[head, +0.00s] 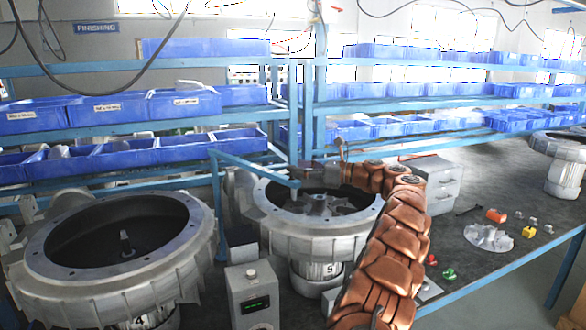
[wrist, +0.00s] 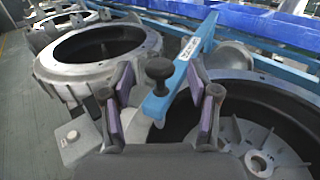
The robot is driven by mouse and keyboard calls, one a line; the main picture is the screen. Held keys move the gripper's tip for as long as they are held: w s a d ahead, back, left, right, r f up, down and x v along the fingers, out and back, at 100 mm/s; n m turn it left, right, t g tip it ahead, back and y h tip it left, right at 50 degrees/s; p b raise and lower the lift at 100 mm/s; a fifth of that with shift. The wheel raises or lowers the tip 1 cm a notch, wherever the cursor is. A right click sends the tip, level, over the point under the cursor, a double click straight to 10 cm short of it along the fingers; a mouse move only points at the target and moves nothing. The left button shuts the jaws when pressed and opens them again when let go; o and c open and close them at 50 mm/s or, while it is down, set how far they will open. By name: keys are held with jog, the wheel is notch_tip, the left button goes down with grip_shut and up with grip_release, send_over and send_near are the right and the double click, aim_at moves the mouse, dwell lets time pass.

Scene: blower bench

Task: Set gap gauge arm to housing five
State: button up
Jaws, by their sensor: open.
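The gap gauge arm (head: 255,170) is a blue bar that reaches from a blue post over the left rim of housing five (head: 325,246), which is marked 5. In the wrist view the arm (wrist: 196,48) carries a white label and a black knob (wrist: 159,72) near its end. My gripper (wrist: 161,78) is open, with its purple pads on either side of the knob; whether they touch it I cannot tell. Housing five (wrist: 265,95) is at the right there, with its finned impeller (wrist: 250,150) inside. In the head view my gripper (head: 322,172) is over this housing, its fingers unclear.
Housing four (head: 110,250) stands at the left, open and marked 4. Blue bin shelves (head: 110,110) run behind. A grey drawer unit (head: 436,183), a metal disc (head: 488,237) and small coloured parts lie right.

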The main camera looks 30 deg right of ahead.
jog(key=v, duration=0.8)
jog(key=shift+s+d, duration=0.3)
jog(key=shift+a, duration=0.15)
